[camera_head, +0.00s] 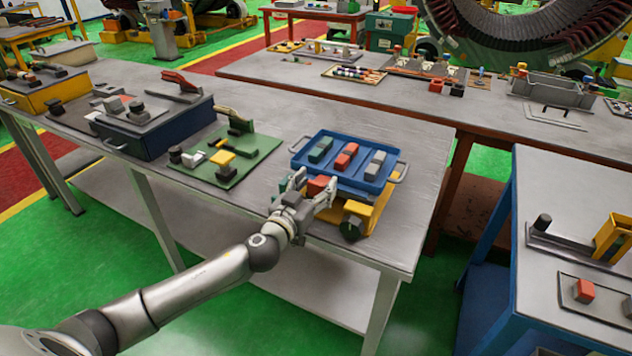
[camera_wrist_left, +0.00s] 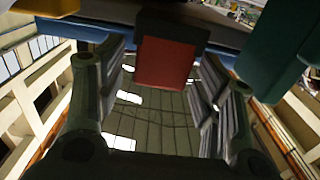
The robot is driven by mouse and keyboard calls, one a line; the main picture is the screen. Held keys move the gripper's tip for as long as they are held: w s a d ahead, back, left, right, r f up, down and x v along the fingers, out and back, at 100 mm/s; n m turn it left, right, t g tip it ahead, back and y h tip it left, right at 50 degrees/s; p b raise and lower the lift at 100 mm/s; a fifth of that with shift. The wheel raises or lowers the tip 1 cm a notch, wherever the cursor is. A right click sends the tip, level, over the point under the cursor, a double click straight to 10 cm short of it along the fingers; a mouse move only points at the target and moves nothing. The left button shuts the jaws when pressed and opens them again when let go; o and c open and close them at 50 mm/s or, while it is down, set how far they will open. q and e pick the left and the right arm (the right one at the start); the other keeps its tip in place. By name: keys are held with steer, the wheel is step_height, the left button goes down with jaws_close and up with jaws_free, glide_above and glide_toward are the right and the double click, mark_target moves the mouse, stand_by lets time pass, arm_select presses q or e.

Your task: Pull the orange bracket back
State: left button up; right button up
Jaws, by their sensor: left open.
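My left gripper (camera_head: 308,204) is open at the front edge of the grey workbench, just in front of the blue tray. A red-orange block (camera_head: 318,184) shows between its fingers; it also shows in the left wrist view (camera_wrist_left: 165,62), between the open fingertips (camera_wrist_left: 160,85). I cannot tell whether a finger touches it. A yellow block-like piece (camera_head: 358,209) with a dark round part sits right of the gripper. A yellow-orange bracket (camera_head: 612,236) stands on the blue-framed bench at far right, well away from the gripper. Which piece is the named orange bracket is not clear.
The blue tray (camera_head: 393,180) with coloured blocks lies directly behind the gripper. A green plate (camera_head: 190,172) with parts lies left of it. In the left wrist view a teal part (camera_wrist_left: 275,55) is close at right. The workbench's right end is clear.

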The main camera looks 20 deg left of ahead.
mark_target(315, 187)
arm_select(q)
steer(key=shift+w, duration=0.25)
jaws_close()
steer(key=shift+s+f, duration=0.15)
steer(key=shift+s, duration=0.35)
steer(key=shift+s+b, duration=0.35)
steer(key=shift+s, duration=1)
jaws_free()
steer(key=shift+s+a, duration=0.1)
